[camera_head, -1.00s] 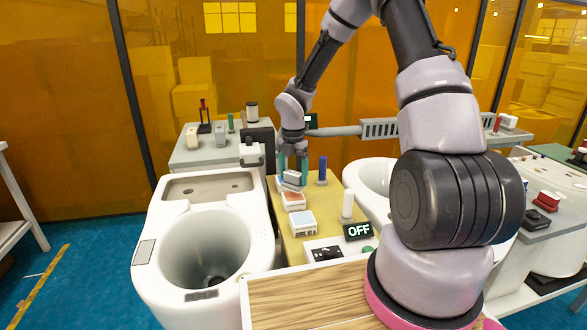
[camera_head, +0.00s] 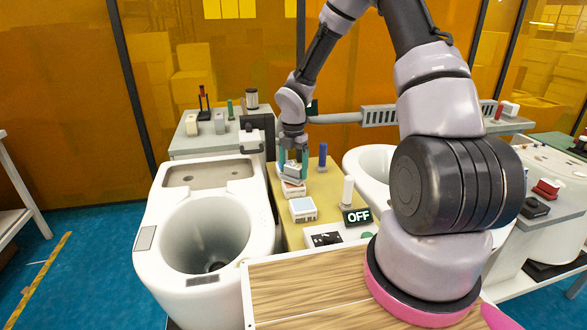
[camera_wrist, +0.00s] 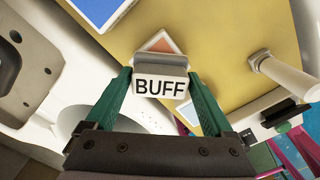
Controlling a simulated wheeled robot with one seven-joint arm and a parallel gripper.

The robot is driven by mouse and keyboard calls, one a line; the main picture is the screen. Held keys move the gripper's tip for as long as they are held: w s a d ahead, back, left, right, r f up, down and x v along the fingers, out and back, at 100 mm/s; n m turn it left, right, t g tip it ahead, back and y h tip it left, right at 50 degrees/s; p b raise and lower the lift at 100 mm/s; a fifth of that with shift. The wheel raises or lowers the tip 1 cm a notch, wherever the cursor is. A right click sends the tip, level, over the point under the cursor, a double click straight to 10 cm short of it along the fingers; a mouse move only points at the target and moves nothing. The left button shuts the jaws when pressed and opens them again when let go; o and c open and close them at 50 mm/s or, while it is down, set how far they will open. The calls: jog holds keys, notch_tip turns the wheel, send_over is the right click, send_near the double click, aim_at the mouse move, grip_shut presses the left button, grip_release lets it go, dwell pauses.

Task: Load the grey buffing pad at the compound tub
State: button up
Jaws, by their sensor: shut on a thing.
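My gripper (camera_head: 292,160) is shut on the grey buffing pad (camera_head: 292,173). In the wrist view the pad (camera_wrist: 160,82) shows a pale face marked BUFF between the green fingers. A small white tub with an orange-red top (camera_head: 293,190) is directly below the pad in the head view; its orange top (camera_wrist: 160,42) shows partly behind the pad in the wrist view. I cannot tell whether pad and tub touch. A white tub with a pale blue top (camera_head: 303,209) stands nearer the camera. Which one is the compound tub is not readable.
The tubs stand on a yellow table strip (camera_head: 290,237) between a white toilet (camera_head: 205,240) and another white bowl (camera_head: 370,178). A blue post (camera_head: 322,157) and a white post (camera_head: 347,190) stand to the right. An OFF display (camera_head: 357,216) is in front.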

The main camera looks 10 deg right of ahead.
aim_at(294, 166)
jog(key=shift+f, duration=0.45)
dwell(1.3)
jog(key=shift+r, duration=3.5)
jog(key=d+m, duration=0.1)
jog(key=m, duration=0.3)
jog(key=d+f+m, duration=0.1)
jog(key=m, duration=0.1)
jog(key=shift+d+m, duration=0.3)
jog(key=shift+m, duration=0.1)
jog(key=d+f+m, duration=0.1)
jog(key=d+m, duration=0.2)
jog(key=m, duration=0.7)
jog(key=s+d+f+m, duration=0.1)
jog(key=d+m, duration=0.3)
jog(key=m, duration=0.6)
jog(key=shift+s+f, duration=0.15)
jog(key=shift+f, duration=0.2)
